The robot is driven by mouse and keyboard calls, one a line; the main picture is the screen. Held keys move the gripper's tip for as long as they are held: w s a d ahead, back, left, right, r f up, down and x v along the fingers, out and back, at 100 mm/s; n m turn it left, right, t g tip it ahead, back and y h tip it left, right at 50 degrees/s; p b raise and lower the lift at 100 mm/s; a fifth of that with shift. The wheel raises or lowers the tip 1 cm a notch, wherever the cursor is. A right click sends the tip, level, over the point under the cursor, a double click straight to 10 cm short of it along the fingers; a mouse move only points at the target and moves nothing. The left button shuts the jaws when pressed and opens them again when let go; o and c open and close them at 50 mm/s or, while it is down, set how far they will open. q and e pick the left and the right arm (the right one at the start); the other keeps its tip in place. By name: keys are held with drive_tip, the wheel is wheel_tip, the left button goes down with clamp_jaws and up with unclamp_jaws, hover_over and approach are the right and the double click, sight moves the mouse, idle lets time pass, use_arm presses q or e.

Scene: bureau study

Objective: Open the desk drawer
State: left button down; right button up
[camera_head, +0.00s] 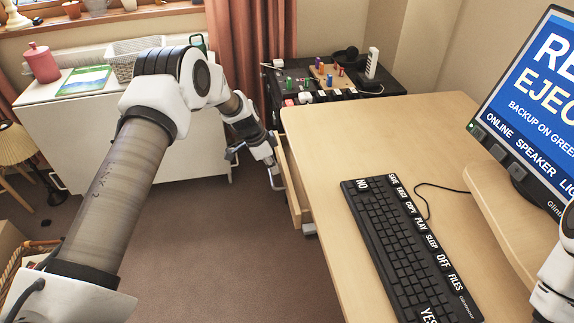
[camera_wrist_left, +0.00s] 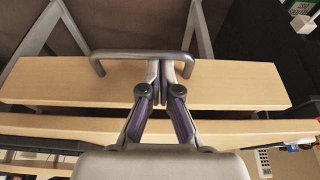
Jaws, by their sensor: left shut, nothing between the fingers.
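The desk drawer (camera_head: 294,187) sticks out partway from the left side of the light wooden desk (camera_head: 330,150). In the left wrist view, a gap separates the drawer front (camera_wrist_left: 230,86) from the desk edge (camera_wrist_left: 255,128). A grey bar handle (camera_wrist_left: 110,56) is on the drawer front. My left gripper (camera_head: 274,172) is at the handle; its fingers (camera_wrist_left: 160,72) are shut together, with nothing between them, and overlap the handle bar. I cannot tell whether they touch it. My right gripper is out of view.
A black keyboard (camera_head: 400,245) and a monitor (camera_head: 530,100) are on the desk. A dark table with small items (camera_head: 330,85) stands behind it. A white cabinet (camera_head: 75,140) is at the back left. The carpet (camera_head: 215,250) left of the drawer is clear.

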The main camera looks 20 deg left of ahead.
use_arm(q)
drive_tip(key=s+a, duration=0.8)
drive_tip(key=a, duration=0.3)
drive_tip(key=shift+s+a, duration=0.2)
drive_tip(key=shift+a, duration=0.1)
drive_tip(key=v, duration=1.2)
